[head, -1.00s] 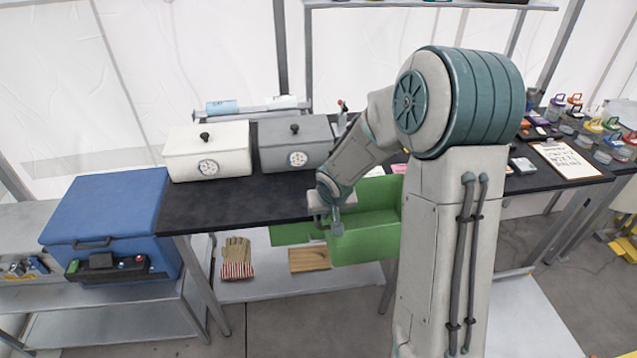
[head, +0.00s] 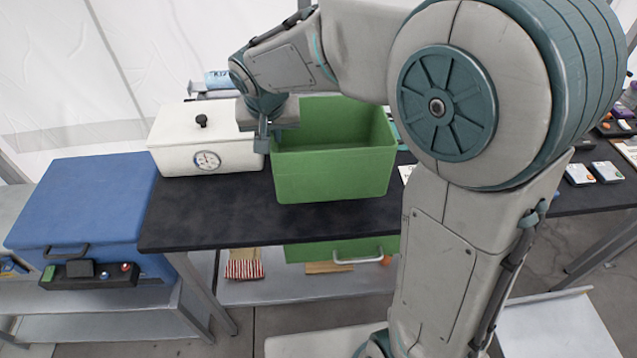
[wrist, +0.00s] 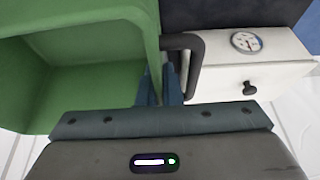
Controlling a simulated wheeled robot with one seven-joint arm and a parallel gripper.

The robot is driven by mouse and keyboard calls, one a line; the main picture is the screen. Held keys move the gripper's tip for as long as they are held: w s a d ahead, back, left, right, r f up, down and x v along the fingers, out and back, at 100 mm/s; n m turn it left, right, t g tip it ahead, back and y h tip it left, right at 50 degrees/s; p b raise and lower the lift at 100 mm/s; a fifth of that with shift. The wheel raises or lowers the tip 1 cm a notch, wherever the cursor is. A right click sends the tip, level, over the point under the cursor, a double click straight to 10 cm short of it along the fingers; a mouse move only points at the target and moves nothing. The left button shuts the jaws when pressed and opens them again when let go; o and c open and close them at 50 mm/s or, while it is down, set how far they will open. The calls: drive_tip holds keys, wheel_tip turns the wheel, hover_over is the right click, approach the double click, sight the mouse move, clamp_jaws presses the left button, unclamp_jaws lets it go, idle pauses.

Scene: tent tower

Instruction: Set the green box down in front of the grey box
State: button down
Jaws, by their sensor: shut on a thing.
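The green box (head: 333,175) is open-topped and its visible inside is empty. It is roughly upright over the black table, and I cannot tell whether its base touches the top. My gripper (head: 263,140) is shut on its left wall. In the wrist view the fingers (wrist: 160,85) pinch the wall, with the box's inside (wrist: 85,60) to the left. The grey box is hidden behind the green box and my arm in the head view.
A white box (head: 175,150) with a gauge stands close left of my gripper. The black tabletop (head: 220,210) is clear at front left. A blue case (head: 85,205) stands further left.

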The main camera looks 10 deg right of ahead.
wheel_tip(320, 180, down, 10)
drive_tip(key=shift+r, duration=0.2)
idle(0.3)
drive_tip(key=shift+f, duration=0.1)
drive_tip(key=c, duration=2)
unclamp_jaws()
drive_tip(key=shift+f, duration=0.1)
drive_tip(key=o, duration=0.4)
